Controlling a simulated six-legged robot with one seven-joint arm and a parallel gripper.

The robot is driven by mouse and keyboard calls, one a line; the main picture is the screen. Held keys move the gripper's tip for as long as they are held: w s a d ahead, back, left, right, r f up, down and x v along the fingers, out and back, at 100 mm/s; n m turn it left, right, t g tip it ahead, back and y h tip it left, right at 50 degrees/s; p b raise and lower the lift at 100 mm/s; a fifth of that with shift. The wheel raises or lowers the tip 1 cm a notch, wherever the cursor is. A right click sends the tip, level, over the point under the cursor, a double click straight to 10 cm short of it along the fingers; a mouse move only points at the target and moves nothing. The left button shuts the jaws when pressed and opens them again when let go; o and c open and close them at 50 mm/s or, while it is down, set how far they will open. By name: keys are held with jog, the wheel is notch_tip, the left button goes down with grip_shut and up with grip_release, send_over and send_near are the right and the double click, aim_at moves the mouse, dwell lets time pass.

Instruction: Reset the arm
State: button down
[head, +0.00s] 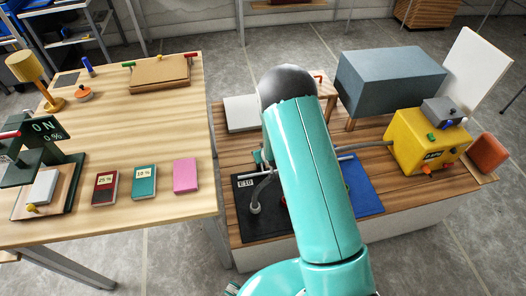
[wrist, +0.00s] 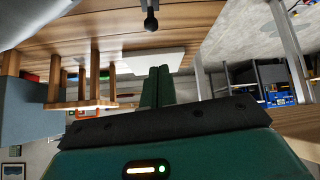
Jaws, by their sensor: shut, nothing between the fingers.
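My arm (head: 315,165) is teal and rises through the middle of the head view, bent at a dark round joint, over the right-hand wooden table. In the head view my gripper is mostly hidden behind the arm. In the wrist view my gripper (wrist: 158,85) shows two dark green fingers pressed together with nothing between them. The fingers point toward a white flat panel (wrist: 153,62) and do not visibly touch anything.
The left table (head: 150,120) holds a press-like device (head: 45,165), several small cards and a tan board (head: 160,72). The right table (head: 240,181) holds a black mat (head: 246,223), a blue mat (head: 362,187), a grey box (head: 390,80) and a yellow machine (head: 425,140).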

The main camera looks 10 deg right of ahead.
dwell(0.3)
jog(key=s+d+r+m+g+h, duration=0.1)
jog(key=s+r, duration=0.3)
jog(key=r, duration=1)
jog(key=s+d+r+m, duration=0.1)
jog(key=s+r, duration=0.2)
jog(key=r, duration=1.1)
jog(key=s+r, duration=0.5)
jog(key=s, duration=0.4)
jog(key=s+a+r+g, duration=0.1)
jog(key=s+r, duration=0.4)
jog(key=s, duration=0.4)
jog(key=s+r, duration=0.4)
jog(key=s, duration=0.6)
jog(key=shift+a+r+g, duration=0.3)
jog(key=shift+r+g, duration=0.1)
jog(key=shift+d, duration=0.1)
